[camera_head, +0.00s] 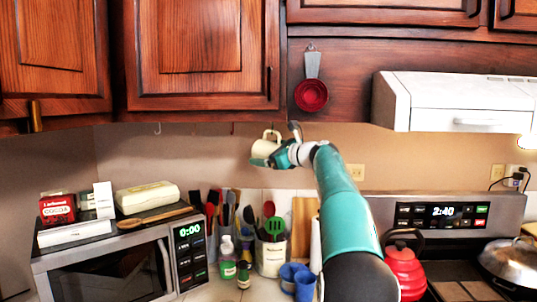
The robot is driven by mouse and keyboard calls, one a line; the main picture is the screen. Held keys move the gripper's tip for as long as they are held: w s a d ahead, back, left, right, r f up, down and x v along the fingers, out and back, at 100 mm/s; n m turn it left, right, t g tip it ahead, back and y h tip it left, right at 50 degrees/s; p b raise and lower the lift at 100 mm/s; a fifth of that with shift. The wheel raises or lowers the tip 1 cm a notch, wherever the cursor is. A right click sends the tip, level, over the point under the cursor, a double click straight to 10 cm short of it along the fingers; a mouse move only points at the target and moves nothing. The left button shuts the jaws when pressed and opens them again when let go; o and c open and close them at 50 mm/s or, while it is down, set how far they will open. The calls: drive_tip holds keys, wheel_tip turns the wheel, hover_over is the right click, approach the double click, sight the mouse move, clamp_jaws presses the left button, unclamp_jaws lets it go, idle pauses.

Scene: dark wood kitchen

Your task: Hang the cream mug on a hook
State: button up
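The cream mug (262,149) is raised below the wall cabinets, with its handle upward near the cabinet's underside. My gripper (275,156) is at the mug's right side, and a teal finger lies across the mug's lower front. The fingers appear closed on the mug, though the far finger is partly hidden. Small hooks hang under the cabinets, one at the left (157,129) and a reddish one (232,128) left of the mug. I cannot tell whether the handle touches any hook.
A microwave (110,268) with boxes on top stands at left. Utensil crocks (270,258), bottles and blue cups (296,278) fill the counter below. A red measuring scoop (311,94) hangs on the cabinet panel. The range hood (455,103) and red kettle (404,271) are at right.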

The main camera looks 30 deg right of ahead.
drive_tip(key=shift+f, duration=0.1)
drive_tip(key=v, duration=1.3)
drive_tip(key=shift+s, duration=0.35)
drive_tip(key=shift+d, duration=0.15)
